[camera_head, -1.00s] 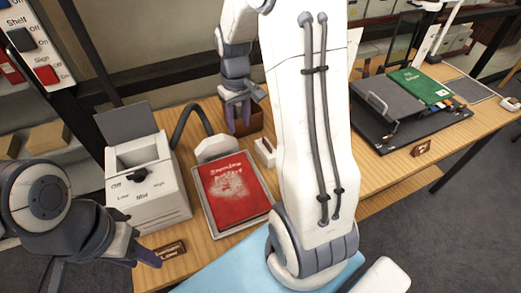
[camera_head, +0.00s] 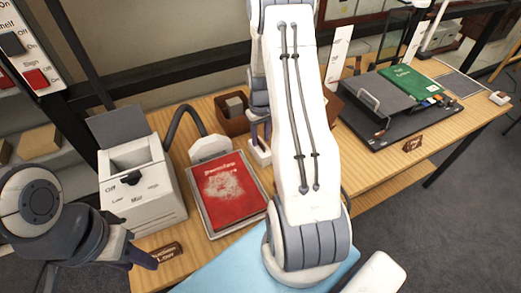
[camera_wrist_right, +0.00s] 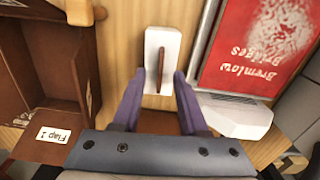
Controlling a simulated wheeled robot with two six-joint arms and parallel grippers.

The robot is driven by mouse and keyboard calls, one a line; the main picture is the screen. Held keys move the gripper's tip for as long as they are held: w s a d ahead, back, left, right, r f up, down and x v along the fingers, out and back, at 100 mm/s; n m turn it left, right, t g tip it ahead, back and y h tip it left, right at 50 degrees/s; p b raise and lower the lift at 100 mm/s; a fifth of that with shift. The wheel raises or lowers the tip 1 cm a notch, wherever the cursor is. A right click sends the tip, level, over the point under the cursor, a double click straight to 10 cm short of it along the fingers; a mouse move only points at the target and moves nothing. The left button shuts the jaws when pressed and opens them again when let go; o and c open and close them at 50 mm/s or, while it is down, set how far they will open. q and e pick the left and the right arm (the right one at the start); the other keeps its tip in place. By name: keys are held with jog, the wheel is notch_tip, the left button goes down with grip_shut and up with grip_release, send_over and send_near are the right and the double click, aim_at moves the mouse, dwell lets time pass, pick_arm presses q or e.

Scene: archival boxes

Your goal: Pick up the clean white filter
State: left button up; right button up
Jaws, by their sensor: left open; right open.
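A small white block (camera_wrist_right: 163,45) with a thin brown upright piece on top lies on the wooden table. It also shows in the head view (camera_head: 259,156), beside the red book. I cannot tell whether this block is the clean white filter. My right gripper (camera_wrist_right: 158,85) is open and empty, its two fingertips pointing at the block's near end, one towards each side. In the head view the right gripper (camera_head: 261,132) is partly hidden by my arm. My left gripper (camera_head: 150,260) is open and empty near the table's front left.
A brown box (camera_head: 231,123) holding a greyish piece stands behind the block; its flap label (camera_wrist_right: 54,134) shows. The red book (camera_head: 230,188) lies in a tray near a white hose nozzle (camera_wrist_right: 235,115). A white machine (camera_head: 146,190) stands left; a green book (camera_head: 411,82) lies right.

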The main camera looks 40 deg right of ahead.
jog(key=shift+f, duration=0.75)
grip_shut()
dwell(0.9)
